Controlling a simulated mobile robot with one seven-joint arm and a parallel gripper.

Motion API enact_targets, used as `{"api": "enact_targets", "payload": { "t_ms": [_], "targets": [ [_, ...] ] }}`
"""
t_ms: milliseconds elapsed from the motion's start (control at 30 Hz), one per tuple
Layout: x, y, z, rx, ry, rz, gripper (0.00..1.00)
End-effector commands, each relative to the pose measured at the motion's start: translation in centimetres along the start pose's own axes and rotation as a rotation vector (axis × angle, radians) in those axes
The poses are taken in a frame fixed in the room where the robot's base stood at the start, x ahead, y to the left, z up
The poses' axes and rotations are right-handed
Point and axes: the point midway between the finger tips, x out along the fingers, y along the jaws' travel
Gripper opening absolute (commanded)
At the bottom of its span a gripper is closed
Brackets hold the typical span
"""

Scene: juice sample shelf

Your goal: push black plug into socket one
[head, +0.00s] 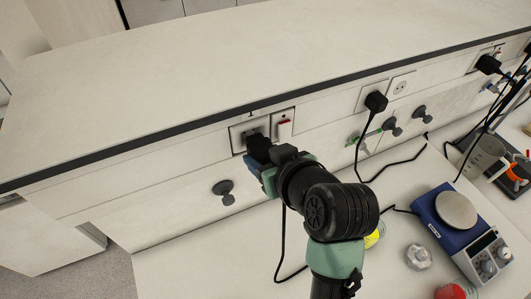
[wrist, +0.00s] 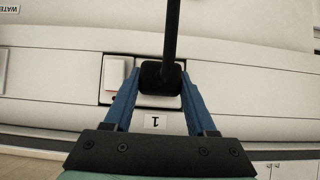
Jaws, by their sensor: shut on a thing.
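The black plug (head: 257,145) is between the blue fingers of my gripper (head: 260,158), in front of socket one (head: 237,140) on the upright panel under the shelf edge. In the wrist view the plug (wrist: 161,78) sits between the two fingers of my gripper (wrist: 158,88), its black cable running up out of the picture. Socket one (wrist: 158,101) shows just behind the plug, with an upside-down label "1" (wrist: 155,121) below it. The plug covers most of the socket face. I cannot tell whether its pins are in the holes.
A switch with a red mark (head: 284,124) is right of socket one. Another black plug (head: 376,101) sits further right, near a white socket (head: 401,87). Dark knobs (head: 224,190) stick out below.

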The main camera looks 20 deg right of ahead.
Motion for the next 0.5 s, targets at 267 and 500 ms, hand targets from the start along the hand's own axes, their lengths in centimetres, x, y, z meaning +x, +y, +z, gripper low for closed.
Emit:
{"api": "enact_targets", "payload": {
  "t_ms": [267,500],
  "targets": [
    [0.41,0.0,-0.31,-0.001,0.001,0.0,0.0],
    [0.84,0.0,-0.65,-0.001,0.002,0.0,0.0]
  ]
}}
